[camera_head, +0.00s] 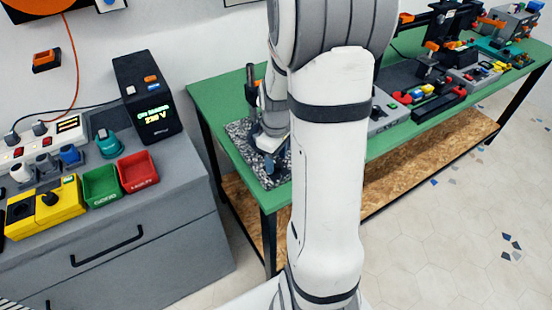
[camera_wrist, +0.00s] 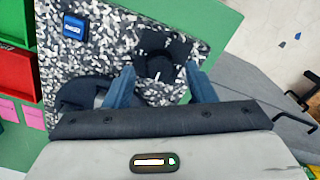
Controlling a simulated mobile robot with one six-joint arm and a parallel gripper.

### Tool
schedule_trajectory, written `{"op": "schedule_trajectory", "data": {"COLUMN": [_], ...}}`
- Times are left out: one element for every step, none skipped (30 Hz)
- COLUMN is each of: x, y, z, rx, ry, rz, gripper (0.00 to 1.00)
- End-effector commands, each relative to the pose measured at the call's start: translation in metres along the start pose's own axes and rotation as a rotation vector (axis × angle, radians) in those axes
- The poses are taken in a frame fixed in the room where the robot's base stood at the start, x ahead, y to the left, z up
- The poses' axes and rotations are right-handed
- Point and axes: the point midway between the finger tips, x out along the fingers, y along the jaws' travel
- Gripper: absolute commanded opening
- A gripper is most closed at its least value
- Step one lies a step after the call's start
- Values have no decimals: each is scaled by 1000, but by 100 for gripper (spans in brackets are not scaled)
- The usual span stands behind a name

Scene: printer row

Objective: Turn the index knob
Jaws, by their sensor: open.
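In the wrist view, a black knob-like part (camera_wrist: 160,62) with a small light mark sits on a black-and-white speckled plate (camera_wrist: 108,50). It may be the index knob; no label shows. My gripper (camera_wrist: 159,72) is open, with one blue finger to each side of this part and visible gaps between. I cannot tell whether the fingertips are level with it or above it. In the head view, my gripper (camera_head: 268,160) is low over the speckled plate (camera_head: 242,132), at the left end of the green bench (camera_head: 213,92). My arm hides much of that area.
A dark curved part (camera_wrist: 85,92) lies left of my gripper, and a blue square piece (camera_wrist: 74,30) is near the plate's corner. A dark upright post (camera_head: 251,88) stands behind my gripper. A grey cabinet (camera_head: 180,210) stands left of the bench. Machines (camera_head: 425,75) line the bench's right.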

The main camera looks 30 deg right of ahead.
Motion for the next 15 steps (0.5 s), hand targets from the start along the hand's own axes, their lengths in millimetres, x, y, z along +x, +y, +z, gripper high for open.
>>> {"op": "schedule_trajectory", "data": {"x": [5, 7, 9, 10, 11, 12, 12, 12, 12, 12, 12, 12, 12, 12, 12], "y": [0, 0, 0, 0, 0, 0, 0, 0, 0, 0, 0, 0, 0, 0, 0], "z": [0, 0, 1, 0, 0, 0, 0, 0, 0, 0, 0, 0, 0, 0, 0], "rx": [0, 1, 1, 1, 1, 1, 1, 1, 1, 1, 2, 2, 2, 2, 2], "ry": [-1, -2, -1, -1, 0, 0, 1, 1, 1, 1, 1, 1, 1, 1, 1], "rz": [-2, -2, -2, -1, 0, 0, 1, 1, 1, 1, 1, 1, 1, 1, 1], "gripper": [51, 51, 51, 51, 51, 51, 51, 51, 51, 51, 51, 51, 48, 46, 42]}}
